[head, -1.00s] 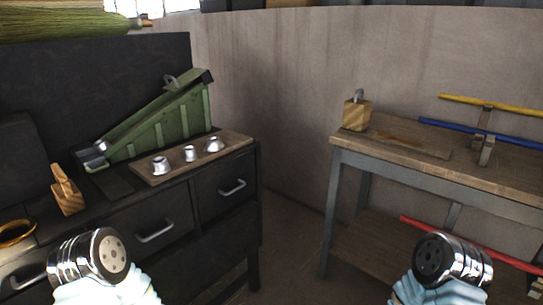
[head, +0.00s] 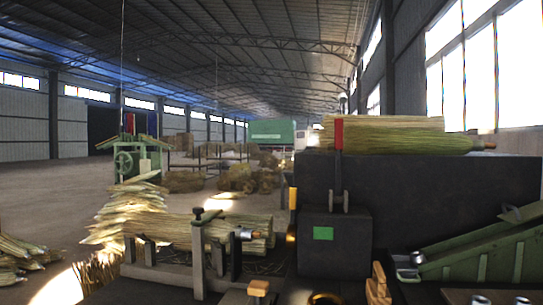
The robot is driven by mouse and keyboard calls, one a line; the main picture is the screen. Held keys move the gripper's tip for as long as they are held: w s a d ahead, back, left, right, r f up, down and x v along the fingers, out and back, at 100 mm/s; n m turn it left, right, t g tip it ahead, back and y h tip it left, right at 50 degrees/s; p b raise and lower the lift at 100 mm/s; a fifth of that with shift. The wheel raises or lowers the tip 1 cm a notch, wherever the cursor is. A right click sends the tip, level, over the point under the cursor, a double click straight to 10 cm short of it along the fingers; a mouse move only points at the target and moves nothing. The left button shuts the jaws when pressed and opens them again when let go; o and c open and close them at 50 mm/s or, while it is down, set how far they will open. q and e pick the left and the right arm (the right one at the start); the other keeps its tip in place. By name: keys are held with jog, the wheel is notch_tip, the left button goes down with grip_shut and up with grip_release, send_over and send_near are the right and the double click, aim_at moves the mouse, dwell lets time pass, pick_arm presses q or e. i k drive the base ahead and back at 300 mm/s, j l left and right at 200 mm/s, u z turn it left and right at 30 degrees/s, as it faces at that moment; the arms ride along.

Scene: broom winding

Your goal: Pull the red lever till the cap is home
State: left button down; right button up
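The red lever (head: 338,133) stands upright on a dark machine box (head: 335,240) with a green label (head: 323,233), right of centre in the head view. A straw broom bundle (head: 185,228) lies level in a grey clamp stand (head: 198,265) left of the box. A brass-coloured part (head: 291,238) sits on the box's left side, apart from that tip. How far the cap is seated cannot be told. Neither of my grippers is in view.
Another broom bundle (head: 385,134) lies on the dark cabinet (head: 450,185) behind the box. A green sloped rack (head: 490,250) and silver caps (head: 480,299) are at lower right. A wooden block (head: 378,284) stands near the box. Open floor (head: 50,190) lies left.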

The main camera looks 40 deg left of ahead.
aim_at(338, 199)
jog(key=u, duration=0.95)
